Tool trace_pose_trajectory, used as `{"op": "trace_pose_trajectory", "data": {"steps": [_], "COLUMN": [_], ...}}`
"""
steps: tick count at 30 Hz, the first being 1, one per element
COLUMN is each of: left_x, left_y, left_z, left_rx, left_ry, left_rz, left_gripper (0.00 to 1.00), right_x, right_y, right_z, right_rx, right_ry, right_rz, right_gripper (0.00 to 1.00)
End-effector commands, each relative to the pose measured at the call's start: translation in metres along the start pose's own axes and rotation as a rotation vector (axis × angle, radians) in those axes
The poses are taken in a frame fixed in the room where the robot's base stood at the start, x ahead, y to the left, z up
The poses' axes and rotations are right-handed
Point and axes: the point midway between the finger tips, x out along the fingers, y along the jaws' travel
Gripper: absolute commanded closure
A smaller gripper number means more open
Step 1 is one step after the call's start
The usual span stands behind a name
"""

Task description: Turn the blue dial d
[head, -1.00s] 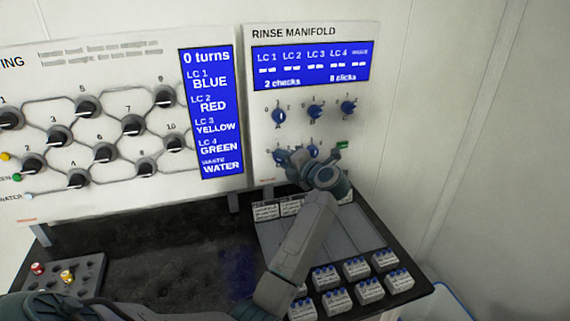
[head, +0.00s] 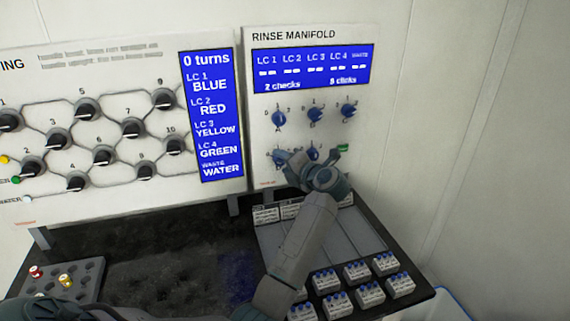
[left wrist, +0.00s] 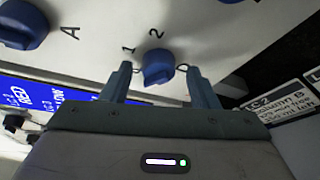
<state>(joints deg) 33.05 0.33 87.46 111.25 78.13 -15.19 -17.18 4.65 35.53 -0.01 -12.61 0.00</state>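The blue dial D (head: 278,158) is at the lower left of the dial group on the rinse manifold panel (head: 262,174). My left gripper (head: 288,164) is at the panel in front of it and covers part of the lower row. In the left wrist view dial D (left wrist: 157,68) sits between the two fingers of my left gripper (left wrist: 160,78). The fingers are apart, one on each side of the dial, with gaps visible. The digits 1 and 2 show beside the dial. My right gripper is not in view.
Dial A (head: 279,118) and dial E (head: 312,153) are close by. The manifold display (head: 311,68) reads 2 checks and a clicks count. Labelled blocks (head: 357,270) stand on the bench below. A vial rack (head: 95,270) is at the lower left.

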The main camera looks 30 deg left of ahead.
Motion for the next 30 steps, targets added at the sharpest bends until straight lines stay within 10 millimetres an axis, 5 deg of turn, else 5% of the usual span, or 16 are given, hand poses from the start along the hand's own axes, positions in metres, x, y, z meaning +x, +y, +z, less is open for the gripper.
{"op": "trace_pose_trajectory", "data": {"steps": [8, 21, 30], "left_x": [-0.011, -0.091, -0.108], "left_y": [-0.002, -0.004, -0.001], "left_z": [0.0, 0.0, 0.0], "left_rx": [-0.002, -0.002, 0.0], "left_ry": [-0.002, -0.001, 0.0], "left_rz": [-0.001, -0.003, 0.0], "left_gripper": [0.46, 0.46, 0.46], "right_x": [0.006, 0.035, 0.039], "right_y": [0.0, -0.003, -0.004], "right_z": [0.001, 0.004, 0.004], "right_rx": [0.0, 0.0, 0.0], "right_ry": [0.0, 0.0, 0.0], "right_rz": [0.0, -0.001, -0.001], "right_gripper": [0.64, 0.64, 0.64]}}
